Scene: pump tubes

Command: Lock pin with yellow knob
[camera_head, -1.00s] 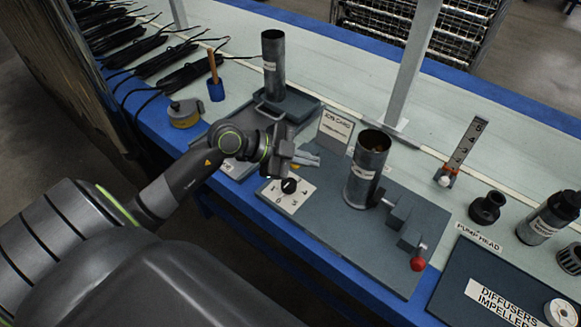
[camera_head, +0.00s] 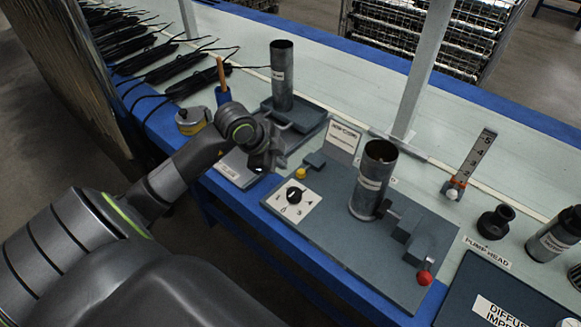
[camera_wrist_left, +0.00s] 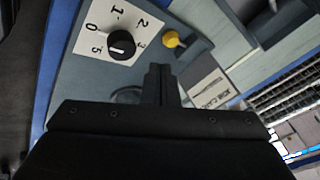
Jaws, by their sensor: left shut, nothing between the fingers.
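The yellow knob (camera_head: 300,173) sits on the grey fixture plate (camera_head: 330,225), beside a small dark block (camera_head: 315,161) and behind the numbered dial card. It also shows in the left wrist view (camera_wrist_left: 172,39), with a short shaft at its side. I cannot tell how far the pin sits in. My left gripper (camera_head: 272,164) is to the left of the knob in the head view, apart from it. Its fingers, seen in the left wrist view (camera_wrist_left: 158,70), are closed together with nothing between them. My right gripper is out of view.
The black dial (camera_head: 294,195) on its white card lies just in front of the knob. A metal tube (camera_head: 374,175) stands upright on the plate, with a red knob (camera_head: 424,278) to its right. Another tube (camera_head: 282,75) stands behind my left gripper.

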